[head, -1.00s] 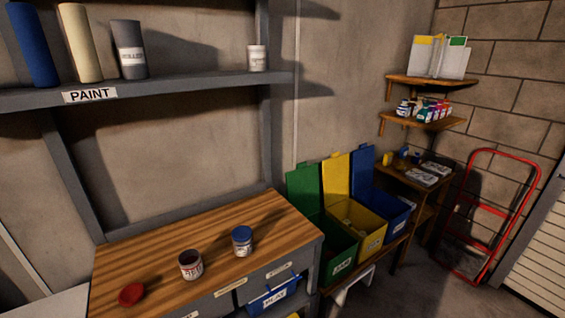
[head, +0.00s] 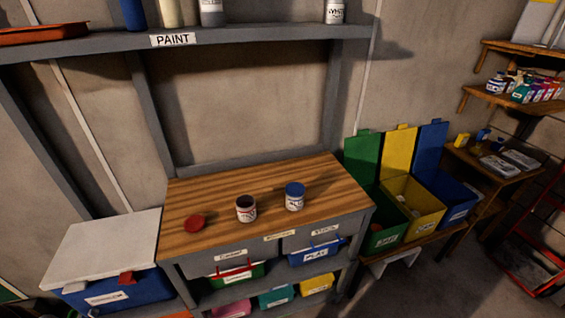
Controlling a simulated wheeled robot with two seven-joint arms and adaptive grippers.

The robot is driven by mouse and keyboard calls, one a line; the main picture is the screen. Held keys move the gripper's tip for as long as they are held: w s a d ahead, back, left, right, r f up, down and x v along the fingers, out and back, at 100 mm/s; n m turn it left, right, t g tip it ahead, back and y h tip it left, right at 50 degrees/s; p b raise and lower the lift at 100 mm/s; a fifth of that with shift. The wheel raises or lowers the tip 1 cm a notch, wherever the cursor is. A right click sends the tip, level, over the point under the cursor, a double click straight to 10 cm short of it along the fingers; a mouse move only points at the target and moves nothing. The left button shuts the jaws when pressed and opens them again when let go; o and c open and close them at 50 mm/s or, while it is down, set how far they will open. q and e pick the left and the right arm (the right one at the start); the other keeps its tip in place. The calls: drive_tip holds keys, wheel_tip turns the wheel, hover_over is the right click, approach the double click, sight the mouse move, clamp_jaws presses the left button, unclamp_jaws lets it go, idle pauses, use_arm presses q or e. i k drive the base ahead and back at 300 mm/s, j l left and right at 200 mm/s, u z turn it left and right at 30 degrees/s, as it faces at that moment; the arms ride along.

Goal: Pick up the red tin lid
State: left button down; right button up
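The red tin lid (head: 194,222) lies by itself on the left part of the wooden workbench top (head: 220,192). An open tin (head: 246,208) with a dark inside stands to the right of it. A tin with a blue lid on (head: 294,197) stands further right. The lid is apart from both tins. Neither of my grippers shows in the head view.
A blue bin with a large white lid (head: 103,245) stands left of the bench. Green, yellow and blue lidded bins (head: 411,203) stand to the right. A grey shelf labelled PAINT (head: 110,42) runs above. The bench top around the lid is clear.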

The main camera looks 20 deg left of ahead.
sight(195, 224)
drive_tip(key=u, duration=1.45)
